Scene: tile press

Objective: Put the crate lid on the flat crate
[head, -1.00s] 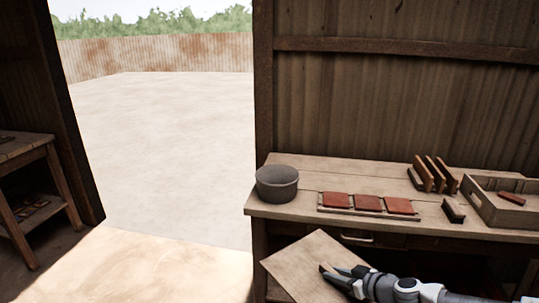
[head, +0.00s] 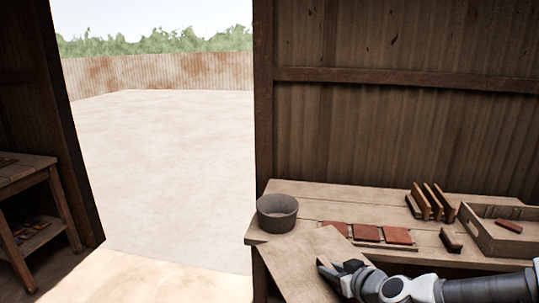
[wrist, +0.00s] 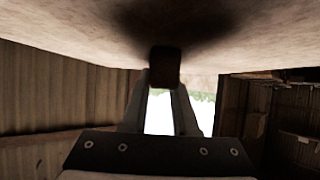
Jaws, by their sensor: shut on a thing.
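The crate lid (head: 300,258) is a flat, light wooden board in front of the bench's left part, held tilted. My gripper (head: 341,268) is shut on it near its right side. In the wrist view the lid's pale face (wrist: 70,35) spans the top, and a dark block-like grip (wrist: 165,68) on it sits between my gripper's fingers (wrist: 165,85). The flat crate (head: 505,243) is a shallow, open wooden box at the bench's right end, with a small red-brown piece (head: 509,226) in it. The lid is well left of the crate, apart from it.
The bench (head: 330,200) also holds a grey bowl (head: 277,213), a row of red tiles (head: 366,233) partly behind the lid, upright wooden slats (head: 432,202) and a small dark-topped block (head: 450,240). A side table (head: 25,170) stands far left. The open yard lies beyond the doorway.

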